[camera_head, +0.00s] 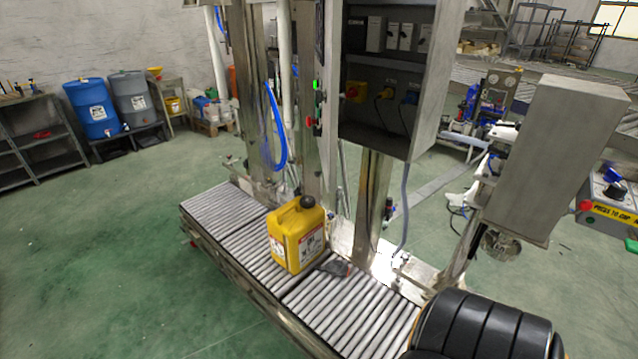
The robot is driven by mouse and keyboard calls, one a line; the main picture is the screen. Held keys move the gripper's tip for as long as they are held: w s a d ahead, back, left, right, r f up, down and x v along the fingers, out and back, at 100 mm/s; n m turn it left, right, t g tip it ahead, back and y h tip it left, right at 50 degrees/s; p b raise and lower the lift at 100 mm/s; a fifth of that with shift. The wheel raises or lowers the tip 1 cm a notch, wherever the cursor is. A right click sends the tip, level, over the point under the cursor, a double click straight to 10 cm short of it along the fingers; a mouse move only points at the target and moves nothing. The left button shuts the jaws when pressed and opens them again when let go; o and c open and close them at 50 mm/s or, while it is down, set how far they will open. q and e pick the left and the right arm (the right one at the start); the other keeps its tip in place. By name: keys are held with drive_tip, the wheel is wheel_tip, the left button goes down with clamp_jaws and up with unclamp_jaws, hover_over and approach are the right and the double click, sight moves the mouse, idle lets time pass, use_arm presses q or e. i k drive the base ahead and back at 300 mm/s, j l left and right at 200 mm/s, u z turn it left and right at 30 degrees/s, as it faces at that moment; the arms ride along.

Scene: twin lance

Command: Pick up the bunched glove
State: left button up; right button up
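A small dark, crumpled item that looks like the bunched glove (337,267) lies on the roller conveyor (345,310). It sits just right of the base of a yellow jerrycan (297,235). It shows dark grey with a small reddish patch, and its finer shape is too small to tell. The jerrycan stands upright on the rollers and has a black cap and a white label. I cannot tell whether the glove touches it. Neither of my grippers is in view.
A steel post and an open electrical cabinet (385,75) rise behind the conveyor. A grey box panel (555,160) stands on the right. Blue (92,108) and grey drums are at the back left. The green floor left of the conveyor is clear.

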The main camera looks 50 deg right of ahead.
sight(335, 267)
drive_tip(key=i+j+z, duration=0.1)
drive_tip(key=i+z, duration=0.35)
drive_tip(key=i+j+z, duration=0.2)
drive_tip(key=z, duration=0.3)
drive_tip(key=i+j+z, duration=0.7)
drive_tip(key=z, duration=0.2)
drive_tip(key=j, duration=0.1)
